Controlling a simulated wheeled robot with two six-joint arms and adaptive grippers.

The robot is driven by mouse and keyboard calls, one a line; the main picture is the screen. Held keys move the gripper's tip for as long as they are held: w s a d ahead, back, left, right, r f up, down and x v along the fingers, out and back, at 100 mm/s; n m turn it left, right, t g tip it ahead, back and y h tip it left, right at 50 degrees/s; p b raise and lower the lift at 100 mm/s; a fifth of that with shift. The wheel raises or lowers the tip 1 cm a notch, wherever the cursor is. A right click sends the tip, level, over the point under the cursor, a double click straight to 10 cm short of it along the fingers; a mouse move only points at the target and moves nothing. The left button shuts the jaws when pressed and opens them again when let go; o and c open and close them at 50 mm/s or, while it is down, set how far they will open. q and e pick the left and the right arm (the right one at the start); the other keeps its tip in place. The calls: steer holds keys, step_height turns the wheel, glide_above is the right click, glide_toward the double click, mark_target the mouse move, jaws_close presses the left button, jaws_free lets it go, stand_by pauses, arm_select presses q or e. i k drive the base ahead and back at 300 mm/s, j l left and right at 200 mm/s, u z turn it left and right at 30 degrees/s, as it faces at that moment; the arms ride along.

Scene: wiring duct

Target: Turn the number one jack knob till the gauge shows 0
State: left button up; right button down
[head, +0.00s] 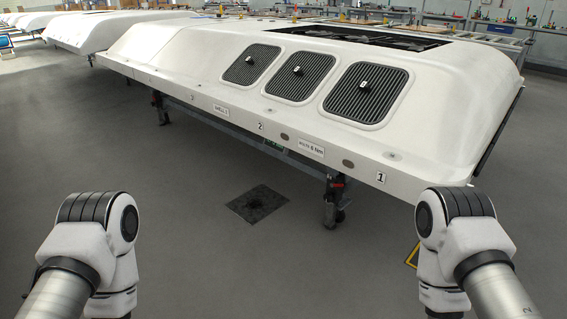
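The large white shell (160,50) rests on a dark frame and carries number labels along its lower edge. The label 1 (380,177) is at the right, label 2 (261,126) is in the middle, and a smaller label, apparently 3, is farther left. A dark jack leg (335,205) with a red part stands under the edge between labels 2 and 1. A small green detail (274,145) shows on the frame below label 2. I cannot make out a knob or a gauge reading. My two arms show at lower left and lower right, but neither gripper shows.
Another dark leg (160,106) stands farther left under the shell. A dark floor patch (258,204) lies in front of the shell. A yellow-edged marking (412,256) is partly hidden by my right arm.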

mark_target(328, 197)
steer(key=i+j+z, duration=0.1)
steer(key=i+j, duration=0.4)
steer(key=i+j+z, duration=0.1)
steer(key=i+j, duration=0.45)
steer(key=i+j+z, duration=0.15)
steer(key=i+j, duration=0.4)
steer(key=i+j+z, duration=0.1)
steer(key=i+j, duration=0.4)
steer(key=j, duration=0.15)
